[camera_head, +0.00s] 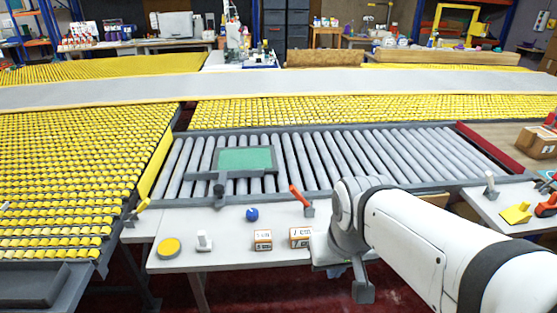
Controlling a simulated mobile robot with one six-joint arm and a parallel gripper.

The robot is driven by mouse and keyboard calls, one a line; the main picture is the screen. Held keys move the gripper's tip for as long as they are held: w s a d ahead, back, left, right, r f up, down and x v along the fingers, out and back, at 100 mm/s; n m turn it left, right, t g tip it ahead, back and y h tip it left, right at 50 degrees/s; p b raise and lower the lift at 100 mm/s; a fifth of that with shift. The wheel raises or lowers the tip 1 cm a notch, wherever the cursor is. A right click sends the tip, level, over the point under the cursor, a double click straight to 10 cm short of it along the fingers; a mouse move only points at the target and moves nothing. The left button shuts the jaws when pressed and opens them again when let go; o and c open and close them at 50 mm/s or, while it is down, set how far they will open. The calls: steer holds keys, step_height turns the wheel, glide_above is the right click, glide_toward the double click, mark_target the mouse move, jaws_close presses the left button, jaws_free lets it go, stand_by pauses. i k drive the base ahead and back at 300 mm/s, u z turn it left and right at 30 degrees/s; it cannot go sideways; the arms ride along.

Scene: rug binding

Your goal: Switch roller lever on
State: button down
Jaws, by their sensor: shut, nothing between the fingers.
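A red lever (300,196) stands on a small grey base at the front edge of the grey roller bed (345,160); it leans to the left. It is the likely roller lever, though no label shows. My gripper (363,291) hangs at the end of the white arm, low and to the right of the red lever, apart from it. It is shut and empty. Its fingers are small and partly merge with the wrist in this view.
On the white table (222,257) are a blue ball (252,214), a yellow disc (169,248), a white peg (204,240) and two small boxes (263,240). A green-topped plate (245,159) lies on the rollers. A brown box (536,141) stands at right.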

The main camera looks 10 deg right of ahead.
mark_target(294, 190)
steer(key=i, duration=0.9)
steer(key=k, duration=0.3)
steer(key=z, duration=1.1)
steer(key=k, duration=0.95)
steer(key=u, duration=0.45)
steer(key=i, duration=0.85)
